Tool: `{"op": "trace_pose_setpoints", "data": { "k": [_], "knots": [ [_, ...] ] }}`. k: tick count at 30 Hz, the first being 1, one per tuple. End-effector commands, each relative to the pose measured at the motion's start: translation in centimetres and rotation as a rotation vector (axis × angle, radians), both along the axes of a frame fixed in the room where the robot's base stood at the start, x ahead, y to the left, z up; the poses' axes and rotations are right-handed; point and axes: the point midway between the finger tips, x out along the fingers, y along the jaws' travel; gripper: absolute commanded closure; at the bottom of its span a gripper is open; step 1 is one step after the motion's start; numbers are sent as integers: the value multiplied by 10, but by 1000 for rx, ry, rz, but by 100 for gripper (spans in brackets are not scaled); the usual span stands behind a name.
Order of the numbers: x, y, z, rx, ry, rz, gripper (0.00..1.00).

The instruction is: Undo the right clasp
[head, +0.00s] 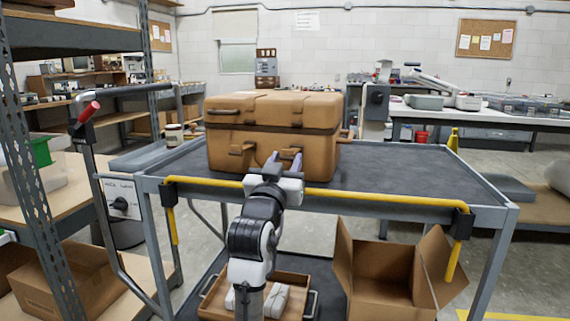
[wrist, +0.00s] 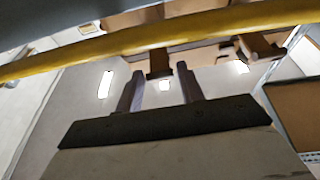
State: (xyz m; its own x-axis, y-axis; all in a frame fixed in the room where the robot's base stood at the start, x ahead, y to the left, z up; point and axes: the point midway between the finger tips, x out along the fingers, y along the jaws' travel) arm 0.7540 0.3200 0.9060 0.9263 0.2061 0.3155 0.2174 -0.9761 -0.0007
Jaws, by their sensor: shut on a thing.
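A tan case (head: 275,112) with a dark band below its lid stands on the grey top of a cart. Its left clasp (head: 241,155) is on the front face, clear of my gripper. Its right clasp (head: 288,153) is partly hidden by my gripper (head: 285,163), whose fingers reach the case front on either side of it. In the wrist view the right clasp (wrist: 159,62) sits between the two fingertips of my gripper (wrist: 160,73), which is shut on it. The left clasp (wrist: 258,48) shows off to the right there. I cannot tell whether the right clasp is latched.
A yellow rail (head: 340,197) runs along the cart's front edge, below my gripper; it crosses the wrist view too (wrist: 160,33). The cart top (head: 410,175) is clear to the right of the case. An open cardboard box (head: 385,275) and a wooden tray (head: 290,285) are below.

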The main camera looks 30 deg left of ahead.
Motion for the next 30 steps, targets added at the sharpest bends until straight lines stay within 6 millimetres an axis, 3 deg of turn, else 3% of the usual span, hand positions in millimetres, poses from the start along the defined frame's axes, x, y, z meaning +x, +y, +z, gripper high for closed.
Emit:
{"op": "trace_pose_setpoints", "data": {
  "k": [2,3,7,17,30],
  "knots": [
    [0,1,1,0,-2,1,100],
    [0,1,1,0,-2,1,60],
    [0,0,1,0,-1,1,43],
    [-2,0,-1,-1,0,0,41],
    [-62,-13,-20,-1,-1,1,41]
  ]
}}
